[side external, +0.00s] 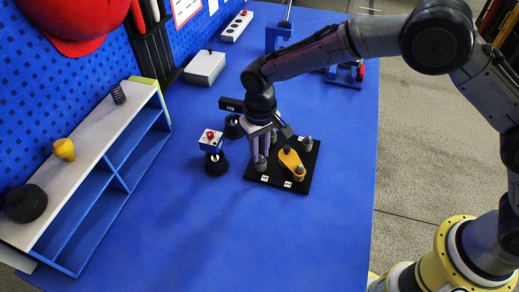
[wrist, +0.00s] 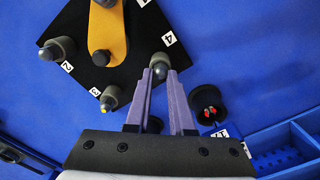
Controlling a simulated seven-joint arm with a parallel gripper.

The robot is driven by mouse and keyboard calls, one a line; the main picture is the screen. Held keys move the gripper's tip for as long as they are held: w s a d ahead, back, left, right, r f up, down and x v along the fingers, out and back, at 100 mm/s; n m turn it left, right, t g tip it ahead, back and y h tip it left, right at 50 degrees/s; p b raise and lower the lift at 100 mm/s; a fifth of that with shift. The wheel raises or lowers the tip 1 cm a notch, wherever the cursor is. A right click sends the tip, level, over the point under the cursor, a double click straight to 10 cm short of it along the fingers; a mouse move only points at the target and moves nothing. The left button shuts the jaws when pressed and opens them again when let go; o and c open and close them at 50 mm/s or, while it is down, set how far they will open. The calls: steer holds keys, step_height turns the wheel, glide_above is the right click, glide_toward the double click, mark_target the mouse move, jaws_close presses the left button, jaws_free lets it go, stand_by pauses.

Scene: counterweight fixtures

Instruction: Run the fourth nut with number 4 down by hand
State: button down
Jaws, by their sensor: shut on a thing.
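A black plate (side external: 257,176) with several grey nuts on posts and white number tags lies on the blue table. In the wrist view the number 4 tag (wrist: 169,39) is beside the fourth nut (wrist: 161,62), a grey nut with a pale tip. My gripper (wrist: 160,80) points down at this corner of the plate, its two purple fingers shut on that nut. The fingers hide part of it, so its height on the post is unclear. Nuts also stand by tag 3 (wrist: 110,97) and tag 2 (wrist: 56,47).
An orange arm (side external: 291,161) lies across the plate's middle. A blue shelf unit (side external: 100,190) stands at the left. The table's front is clear.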

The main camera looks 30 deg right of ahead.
steer(key=shift+r+m, duration=0.1)
steer(key=shift+m, duration=1.8)
steer(key=c, duration=0.8)
jaws_free()
step_height(320, 180, up, 14)
steer(key=shift+f, duration=0.1)
